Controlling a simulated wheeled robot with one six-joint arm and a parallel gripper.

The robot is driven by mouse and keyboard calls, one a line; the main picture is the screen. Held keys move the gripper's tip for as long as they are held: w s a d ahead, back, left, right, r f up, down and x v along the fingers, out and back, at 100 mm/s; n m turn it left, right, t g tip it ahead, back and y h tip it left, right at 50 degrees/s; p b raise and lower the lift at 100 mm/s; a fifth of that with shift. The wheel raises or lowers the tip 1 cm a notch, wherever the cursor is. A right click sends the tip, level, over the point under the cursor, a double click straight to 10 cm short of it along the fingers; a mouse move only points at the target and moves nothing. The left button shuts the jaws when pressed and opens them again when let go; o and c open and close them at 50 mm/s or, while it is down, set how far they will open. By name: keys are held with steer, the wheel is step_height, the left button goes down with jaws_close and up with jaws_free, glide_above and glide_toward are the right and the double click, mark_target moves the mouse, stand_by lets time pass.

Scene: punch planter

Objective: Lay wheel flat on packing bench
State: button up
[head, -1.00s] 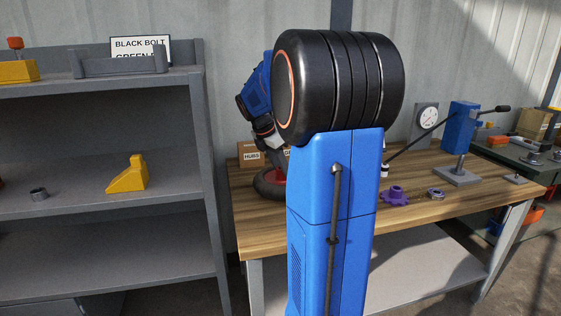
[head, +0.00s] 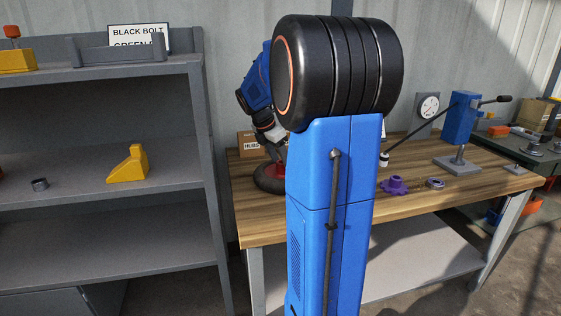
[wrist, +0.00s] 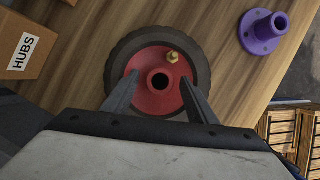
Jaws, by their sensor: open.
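The wheel has a dark tyre and a red hub with a centre hole and a brass valve; it lies flat on the wooden packing bench. In the wrist view the wheel (wrist: 196,58) is right below my gripper (wrist: 160,82), whose two open fingers reach over the red hub on either side of the centre hole. I cannot tell whether the fingers touch it. In the head view the wheel (head: 269,180) is partly hidden by my own blue column. The packing bench (head: 430,205) has a bare wooden top around it.
A HUBS box (wrist: 28,45) stands left of the wheel. A purple flanged hub (wrist: 264,31) is to its right; a metal ring (head: 435,183) and a blue press (head: 461,130) stand farther right. A grey shelf (head: 80,225) holding a yellow block (head: 128,166) is at left.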

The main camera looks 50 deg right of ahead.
steer(key=s+v, duration=0.1)
steer(key=v, duration=1.1)
steer(key=s+a+f+m+t+y, duration=0.1)
steer(key=s+a+f+m+t, duration=0.25)
steer(key=a, duration=0.55)
steer(key=s+a+f+m+y, duration=0.15)
steer(key=s+a+m, duration=0.35)
steer(key=a, duration=0.5)
steer(key=s+a+f+m+t+y, duration=0.2)
steer(key=s+a+f+m, duration=0.5)
steer(key=s+a+f, duration=0.4)
steer(key=shift+s+a+m, duration=0.3)
steer(key=shift+s+m, duration=0.05)
steer(key=shift+s, duration=0.55)
